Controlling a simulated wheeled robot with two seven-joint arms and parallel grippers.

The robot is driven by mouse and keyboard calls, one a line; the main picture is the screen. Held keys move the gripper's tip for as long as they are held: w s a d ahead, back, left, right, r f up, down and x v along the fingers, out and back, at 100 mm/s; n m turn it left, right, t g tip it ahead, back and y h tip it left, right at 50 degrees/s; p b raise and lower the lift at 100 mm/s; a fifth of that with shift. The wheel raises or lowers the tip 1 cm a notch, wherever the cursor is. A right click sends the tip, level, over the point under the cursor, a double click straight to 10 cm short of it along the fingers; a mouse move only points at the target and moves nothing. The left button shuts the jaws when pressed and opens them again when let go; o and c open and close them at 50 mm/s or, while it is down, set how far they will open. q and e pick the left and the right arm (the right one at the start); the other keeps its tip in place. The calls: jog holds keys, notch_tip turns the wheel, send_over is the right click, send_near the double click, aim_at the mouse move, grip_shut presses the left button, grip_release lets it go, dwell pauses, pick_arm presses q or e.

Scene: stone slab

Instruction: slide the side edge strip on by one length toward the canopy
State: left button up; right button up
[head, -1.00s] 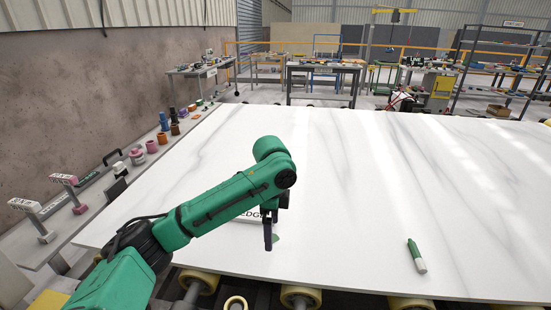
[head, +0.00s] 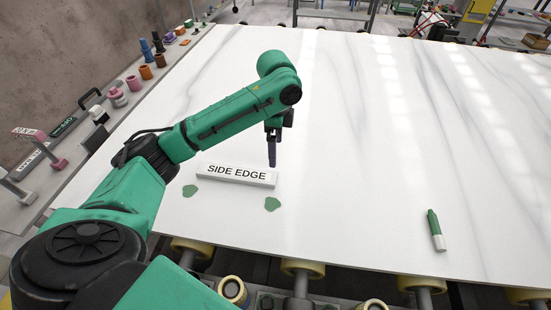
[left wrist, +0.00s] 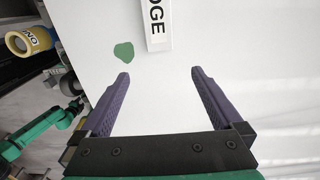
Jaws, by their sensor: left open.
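The side edge strip (head: 236,176) is a white bar labelled SIDE EDGE, lying on the marble-patterned slab (head: 350,160) near its front edge. My left gripper (head: 272,158) is above the slab by the strip's right end. In the left wrist view, its purple fingers (left wrist: 160,76) are spread with nothing between them. One end of the strip (left wrist: 156,28) shows just beyond the fingertips. A green patch (head: 190,191) lies by the strip's left end and another (head: 272,204) before its right end. I cannot identify a canopy. My right gripper is out of view.
A green and white marker (head: 436,230) lies on the slab at the right. Rollers (head: 302,268) run below the front edge. A side ledge at the left holds small pots (head: 146,72) and tools. The slab's middle is clear.

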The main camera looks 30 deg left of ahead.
aim_at(276, 178)
pick_arm(q)
notch_tip(276, 178, down, 13)
jog(key=shift+f, duration=0.1)
dwell(0.3)
